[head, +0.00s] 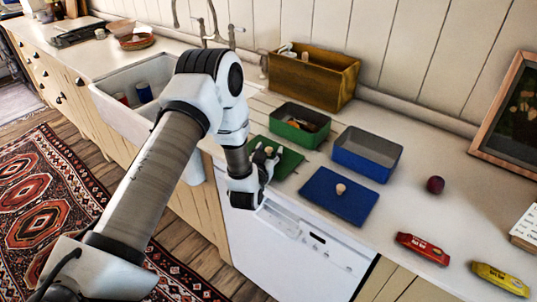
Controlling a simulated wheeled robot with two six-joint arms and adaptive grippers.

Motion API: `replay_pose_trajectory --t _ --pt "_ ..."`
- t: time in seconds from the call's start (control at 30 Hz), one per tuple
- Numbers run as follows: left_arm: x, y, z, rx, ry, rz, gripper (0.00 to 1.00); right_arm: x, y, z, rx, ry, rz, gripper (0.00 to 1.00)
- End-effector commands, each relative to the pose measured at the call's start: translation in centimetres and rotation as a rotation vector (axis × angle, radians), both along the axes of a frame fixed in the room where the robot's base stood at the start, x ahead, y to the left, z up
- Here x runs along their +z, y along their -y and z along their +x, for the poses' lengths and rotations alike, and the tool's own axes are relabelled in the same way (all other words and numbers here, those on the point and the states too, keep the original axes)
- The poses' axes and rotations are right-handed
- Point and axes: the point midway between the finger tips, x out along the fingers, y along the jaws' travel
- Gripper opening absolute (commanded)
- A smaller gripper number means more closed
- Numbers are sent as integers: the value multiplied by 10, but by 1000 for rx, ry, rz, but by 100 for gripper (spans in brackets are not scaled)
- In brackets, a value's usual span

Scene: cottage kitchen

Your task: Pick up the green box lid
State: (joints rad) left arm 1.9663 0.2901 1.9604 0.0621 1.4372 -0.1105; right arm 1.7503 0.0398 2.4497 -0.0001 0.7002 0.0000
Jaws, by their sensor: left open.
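The green box lid (287,163) lies flat on the counter near its front edge, in front of the open green box (298,125). My left gripper (267,155) is open over the lid, around or just beside its knob; the fingers hide the knob, so contact cannot be told. The arm hides the lid's left part. The green box holds some items. The blue box lid (340,197), with a light wooden knob, lies to the right, in front of the open, seemingly empty blue box (367,153). My right gripper is not in view.
A wooden crate (313,78) stands behind the green box. A dark red fruit (435,185), a red packet (423,248) and a yellow packet (500,279) lie to the right. A white sink (118,98) with cups is at left. A white dishwasher (290,250) is below the counter.

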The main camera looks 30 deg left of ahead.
Motion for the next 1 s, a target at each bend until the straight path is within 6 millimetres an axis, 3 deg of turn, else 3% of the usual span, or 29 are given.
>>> replay_pose_trajectory --t 0.13,0.27,0.3,0.73,1.0 --pt "-1 0 -1 0 -2 -1 51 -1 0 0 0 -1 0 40" --pt "-1 0 -1 0 -2 -1 5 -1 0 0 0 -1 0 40" --pt "-1 0 -1 0 -2 -1 0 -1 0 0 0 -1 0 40" --pt "2 0 -1 0 -2 -1 0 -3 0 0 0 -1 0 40" --pt "32 0 0 0 3 -1 0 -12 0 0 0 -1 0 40"
